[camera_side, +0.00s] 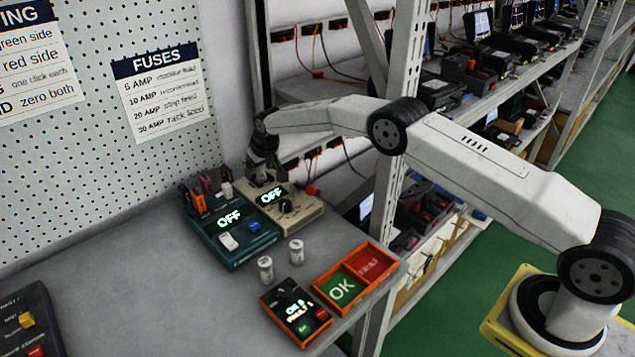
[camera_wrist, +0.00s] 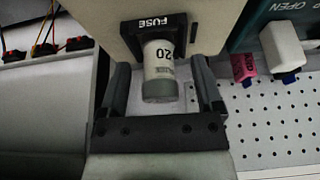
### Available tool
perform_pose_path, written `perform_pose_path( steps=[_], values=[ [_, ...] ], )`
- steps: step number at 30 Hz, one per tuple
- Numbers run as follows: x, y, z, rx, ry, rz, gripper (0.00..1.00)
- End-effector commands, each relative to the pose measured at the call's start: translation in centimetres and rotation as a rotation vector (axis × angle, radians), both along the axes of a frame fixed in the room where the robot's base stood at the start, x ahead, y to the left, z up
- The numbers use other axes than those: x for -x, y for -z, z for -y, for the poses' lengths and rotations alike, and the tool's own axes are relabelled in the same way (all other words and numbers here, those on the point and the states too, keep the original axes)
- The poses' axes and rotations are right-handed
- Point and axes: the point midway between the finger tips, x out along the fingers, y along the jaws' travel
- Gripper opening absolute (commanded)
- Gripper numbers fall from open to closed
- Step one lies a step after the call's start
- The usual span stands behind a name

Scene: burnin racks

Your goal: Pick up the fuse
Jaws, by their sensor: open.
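In the wrist view a pale cylindrical fuse (camera_wrist: 160,65) marked 20, with a grey end cap, sits in a black holder labelled FUSE (camera_wrist: 152,22). My gripper (camera_wrist: 160,78) is open, with one finger on each side of the fuse and visible gaps between. In the side view my gripper (camera_side: 264,158) is at the back of the beige unit (camera_side: 305,211), whose display reads OFF; the fuse there is hidden behind the gripper. Two other pale fuses stand upright on the bench, one on the left (camera_side: 265,269) and one on the right (camera_side: 296,251).
A teal unit (camera_side: 237,257) reading OFF stands left of the beige unit, with coloured pieces at its back. An orange tray (camera_side: 318,287) with green OK and red compartments lies near the bench edge, beside a small tester (camera_side: 297,318). The bench's left middle is clear.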

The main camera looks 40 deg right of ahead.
Motion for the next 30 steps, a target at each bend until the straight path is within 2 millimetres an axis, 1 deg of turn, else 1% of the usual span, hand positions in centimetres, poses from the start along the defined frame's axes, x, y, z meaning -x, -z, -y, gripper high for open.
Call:
perform_pose_path(
  steps=[2,3,5,6,8,9,10,11,23,26,30],
  values=[
    [0.0,0.0,0.0,0.0,0.0,0.0,0.84],
    [0.0,0.0,0.0,0.0,0.0,0.0,0.8],
    [0.0,0.0,0.0,0.0,0.0,0.0,0.61],
    [0.0,0.0,0.0,0.0,0.0,0.0,0.49],
    [0.0,0.0,0.0,0.0,0.0,0.0,0.3],
    [0.0,0.0,0.0,0.0,0.0,0.0,0.17],
    [0.0,0.0,0.0,0.0,0.0,0.0,0.07],
    [0.0,0.0,0.0,0.0,0.0,0.0,0.0],
    [0.0,-0.3,0.0,0.0,0.0,0.001,0.0],
    [0.0,-0.7,0.0,0.0,0.0,0.002,0.0],
    [-0.1,-2.0,0.0,0.001,0.0,0.003,0.0]
  ],
)
